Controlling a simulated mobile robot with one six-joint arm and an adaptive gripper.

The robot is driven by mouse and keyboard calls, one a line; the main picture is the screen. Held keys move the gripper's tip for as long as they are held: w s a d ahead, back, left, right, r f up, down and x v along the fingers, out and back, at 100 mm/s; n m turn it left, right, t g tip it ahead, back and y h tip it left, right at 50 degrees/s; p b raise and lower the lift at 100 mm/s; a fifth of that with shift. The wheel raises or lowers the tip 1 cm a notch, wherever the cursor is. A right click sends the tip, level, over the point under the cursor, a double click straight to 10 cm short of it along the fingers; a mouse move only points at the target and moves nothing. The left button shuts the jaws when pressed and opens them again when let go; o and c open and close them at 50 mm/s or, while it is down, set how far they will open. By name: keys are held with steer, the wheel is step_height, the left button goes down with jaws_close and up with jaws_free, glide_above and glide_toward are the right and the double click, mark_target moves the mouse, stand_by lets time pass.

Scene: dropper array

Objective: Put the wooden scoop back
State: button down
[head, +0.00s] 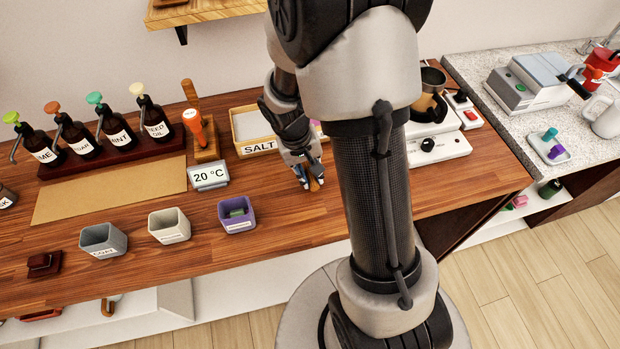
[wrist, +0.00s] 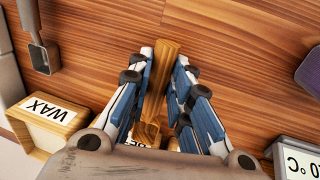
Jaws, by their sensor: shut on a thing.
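My gripper (head: 307,176) hangs low over the middle of the wooden counter, just in front of the salt box (head: 262,149). In the wrist view my gripper (wrist: 164,78) is shut on a wooden handle, which I take to be the wooden scoop (wrist: 166,58). The handle's end points away from my palm between the blue fingers. The rest of the scoop is largely hidden by the fingers and palm. I cannot tell whether it touches the counter. A wax box (wrist: 42,117) lies to the left in the wrist view.
A grey scoop-like tool (wrist: 42,55) lies near the wax box. A temperature display (head: 208,176) stands left of my gripper. Purple (head: 237,215), white (head: 169,227) and grey (head: 103,240) cups line the front. Pump bottles (head: 118,127) stand behind. The white hotplate device (head: 435,142) is right.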

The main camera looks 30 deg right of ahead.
steer(key=shift+f, duration=1)
steer(key=shift+f+b, duration=0.2)
steer(key=shift+b, duration=0.2)
steer(key=c, duration=1.5)
jaws_free()
steer(key=shift+o, duration=0.2)
steer(key=shift+r, duration=0.2)
steer(key=s+a+r+n+t+p, duration=0.1)
steer(key=s+a+r+p, duration=0.15)
steer(key=r, duration=0.95)
steer(key=s+a+r+t+p, duration=0.1)
steer(key=s+a+r+p, duration=0.2)
steer(key=r, duration=0.9)
steer(key=s+a+r+n+t+y, duration=0.2)
steer(key=s+a+r+t, duration=0.1)
steer(key=s, duration=0.6)
steer(key=shift+s+a+r+b, duration=0.4)
steer(key=shift+a+r, duration=0.5)
steer(key=shift+a, duration=0.25)
